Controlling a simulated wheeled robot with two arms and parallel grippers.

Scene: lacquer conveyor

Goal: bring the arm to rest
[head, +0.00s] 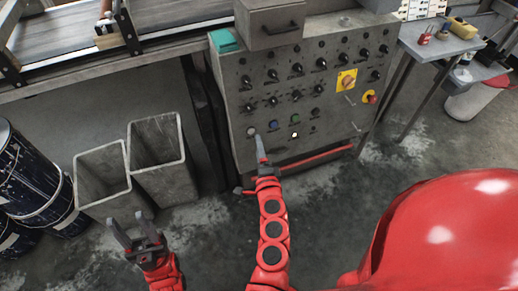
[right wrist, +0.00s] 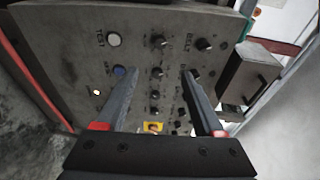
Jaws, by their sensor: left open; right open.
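My right gripper (head: 261,152) is in front of the lower left part of a grey control panel (head: 330,92) in the head view. In the right wrist view its two fingers (right wrist: 160,100) are apart with nothing between them. That view shows the panel with a white TEST button (right wrist: 113,39), a blue button (right wrist: 119,71), a small lit lamp (right wrist: 96,92) and several black knobs. I cannot tell whether a fingertip touches the panel. My left gripper (head: 139,233) is low at the left, open and empty, above the floor in front of the bins.
Two grey bins (head: 160,155) and dark drums (head: 35,195) stand on the left. A conveyor (head: 70,35) runs at the upper left. A grey box (head: 270,22) sits at the panel's top. A side table (head: 440,45) with a red padlock (head: 426,36) is at the right.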

